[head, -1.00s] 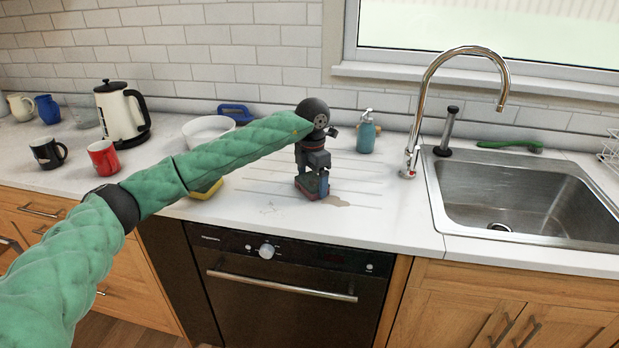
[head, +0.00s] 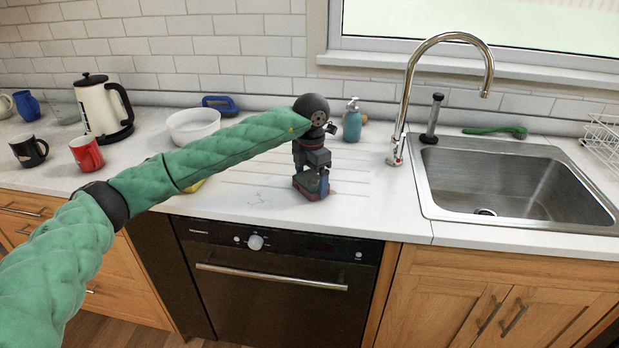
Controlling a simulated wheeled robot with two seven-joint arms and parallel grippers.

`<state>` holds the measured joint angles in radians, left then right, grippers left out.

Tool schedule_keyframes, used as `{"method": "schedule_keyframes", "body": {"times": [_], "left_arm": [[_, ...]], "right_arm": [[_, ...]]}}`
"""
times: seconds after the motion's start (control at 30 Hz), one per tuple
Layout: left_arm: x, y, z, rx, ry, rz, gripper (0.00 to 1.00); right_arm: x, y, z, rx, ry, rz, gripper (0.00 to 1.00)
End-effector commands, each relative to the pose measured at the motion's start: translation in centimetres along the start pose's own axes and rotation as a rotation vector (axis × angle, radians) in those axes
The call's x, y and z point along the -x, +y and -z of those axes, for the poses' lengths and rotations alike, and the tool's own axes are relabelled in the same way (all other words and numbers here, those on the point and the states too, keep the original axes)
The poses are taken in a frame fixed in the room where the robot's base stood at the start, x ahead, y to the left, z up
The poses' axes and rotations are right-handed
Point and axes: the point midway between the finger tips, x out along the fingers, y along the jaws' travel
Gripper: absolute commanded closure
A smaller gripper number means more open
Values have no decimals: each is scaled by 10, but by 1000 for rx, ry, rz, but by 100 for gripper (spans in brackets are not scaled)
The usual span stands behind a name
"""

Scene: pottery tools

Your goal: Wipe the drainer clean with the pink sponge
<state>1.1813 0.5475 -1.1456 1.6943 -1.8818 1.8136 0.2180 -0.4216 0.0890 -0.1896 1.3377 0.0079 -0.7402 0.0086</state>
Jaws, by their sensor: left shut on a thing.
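The drainer (head: 347,187) is the white grooved area of the worktop left of the sink. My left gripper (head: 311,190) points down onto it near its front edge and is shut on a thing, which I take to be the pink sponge. The gripper and its angle hide the sponge, so its shape cannot be made out. Faint thin marks (head: 257,195) show on the white surface left of the gripper. No brown patch shows beside the gripper now. My right gripper is not in view.
A soap bottle (head: 352,120) stands behind the drainer. The tap (head: 398,130) and sink (head: 500,185) are right; a red mug (head: 87,153) and kettle (head: 103,108) left.

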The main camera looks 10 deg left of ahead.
Motion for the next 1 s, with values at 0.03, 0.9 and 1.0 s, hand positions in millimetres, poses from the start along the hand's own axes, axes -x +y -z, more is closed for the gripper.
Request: {"method": "schedule_keyframes", "body": {"times": [0.03, 0.9, 1.0], "left_arm": [[0, 0, 0, 0, 0, 0, 22], [-2, -23, -24, -1, -1, 1, 22], [-2, -28, -29, -1, -1, 1, 22]], "right_arm": [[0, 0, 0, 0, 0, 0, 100], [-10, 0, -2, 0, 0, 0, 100], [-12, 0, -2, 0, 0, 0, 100]]}}
